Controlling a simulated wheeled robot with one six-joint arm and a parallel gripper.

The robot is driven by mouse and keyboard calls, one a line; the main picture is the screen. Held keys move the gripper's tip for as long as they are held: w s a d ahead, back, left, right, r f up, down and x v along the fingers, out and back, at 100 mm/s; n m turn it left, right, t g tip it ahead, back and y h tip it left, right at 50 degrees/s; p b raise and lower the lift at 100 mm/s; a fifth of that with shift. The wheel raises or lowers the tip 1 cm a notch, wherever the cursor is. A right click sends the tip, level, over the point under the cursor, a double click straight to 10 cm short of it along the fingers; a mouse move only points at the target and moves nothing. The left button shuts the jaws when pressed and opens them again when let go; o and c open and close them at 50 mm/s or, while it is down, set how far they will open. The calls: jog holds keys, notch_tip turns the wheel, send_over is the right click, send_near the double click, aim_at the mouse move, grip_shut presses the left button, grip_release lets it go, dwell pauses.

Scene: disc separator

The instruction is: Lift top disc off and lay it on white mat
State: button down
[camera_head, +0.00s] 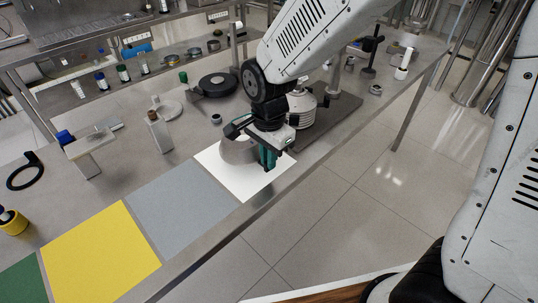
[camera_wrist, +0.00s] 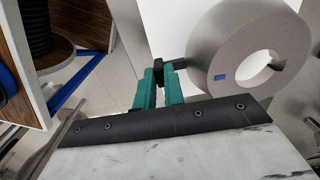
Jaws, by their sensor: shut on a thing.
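A grey conical disc (camera_head: 236,153) with a round central hole is over the white mat (camera_head: 250,190). My gripper (camera_head: 267,157) is at the disc's right side. In the wrist view my teal fingers (camera_wrist: 160,75) are shut on a small dark piece at the edge of the disc (camera_wrist: 222,52), which has a blue mark on its face. I cannot tell whether the disc touches the mat or hangs just above it. The separator (camera_head: 303,108) stands behind my gripper and is partly hidden by my arm.
Grey (camera_head: 180,208) and yellow (camera_head: 98,258) mats lie to the left of the white one. A black round part (camera_head: 217,84) and a small block (camera_head: 158,131) stand behind on the steel bench. The bench's front edge runs close to the white mat.

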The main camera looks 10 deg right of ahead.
jog(key=shift+f, duration=1.35)
jog(key=shift+f, duration=0.3)
jog(key=c, duration=1.4)
grip_release()
notch_tip(320, 180, up, 8)
jog(key=shift+f, duration=0.1)
